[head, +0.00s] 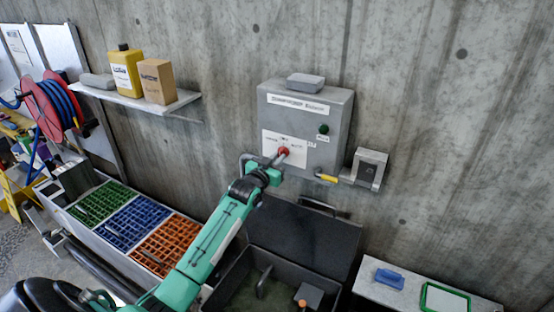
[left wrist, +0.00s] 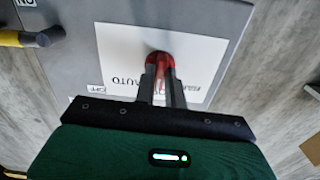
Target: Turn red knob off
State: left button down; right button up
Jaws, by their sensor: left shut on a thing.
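The red knob (head: 284,151) sits on a white label plate (head: 303,149) at the lower left of the grey control box (head: 334,110) on the wall. My left gripper (head: 280,155) reaches it from below and left. In the left wrist view the gripper's two fingers (left wrist: 161,84) are shut on the red knob (left wrist: 160,60) and hide part of it. The label (left wrist: 120,55) around the knob shows "AUTO" and a small "OFF" tag, upside down or tilted. The knob's exact setting is hidden by the fingers. My right gripper is not in view.
A green button (head: 323,129) and a yellow-handled lever (head: 327,178) are on the box. A small grey box (head: 369,167) is mounted to its right. A shelf (head: 150,99) with containers is at the left. An open dark bin (head: 305,235) lies below.

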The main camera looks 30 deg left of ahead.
pick_arm(q)
jog(key=shift+f+n, duration=0.1)
jog(key=shift+n, duration=0.2)
jog(key=c, duration=1.5)
grip_release()
jog(key=shift+o, duration=0.2)
jog(key=shift+s, duration=0.1)
jog(key=s+b, duration=0.5)
jog(key=s, duration=0.8)
jog(key=shift+s+d, duration=0.3)
jog(key=shift+d, duration=0.1)
